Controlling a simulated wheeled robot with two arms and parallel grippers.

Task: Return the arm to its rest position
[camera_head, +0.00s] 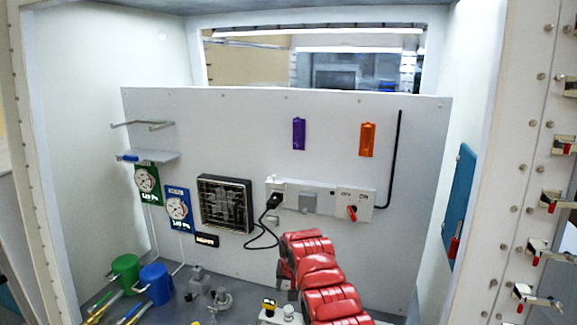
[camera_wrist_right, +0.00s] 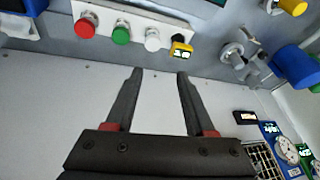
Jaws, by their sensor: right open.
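My red right arm (camera_head: 322,280) reaches into the glovebox from the bottom of the head view. Its dark right gripper (camera_wrist_right: 160,74) shows best in the right wrist view, with two fingers apart and nothing between them. In the head view the gripper is mostly hidden by the arm, in front of the back panel (camera_head: 335,130). My left gripper is in neither view.
A switch box with a red knob (camera_head: 351,212) and a plugged black cable (camera_head: 262,228) is on the back panel, beside a vent grille (camera_head: 225,204). Green (camera_head: 125,268) and blue (camera_head: 155,282) cylinders stand left. A button box (camera_wrist_right: 105,30) shows in the wrist view.

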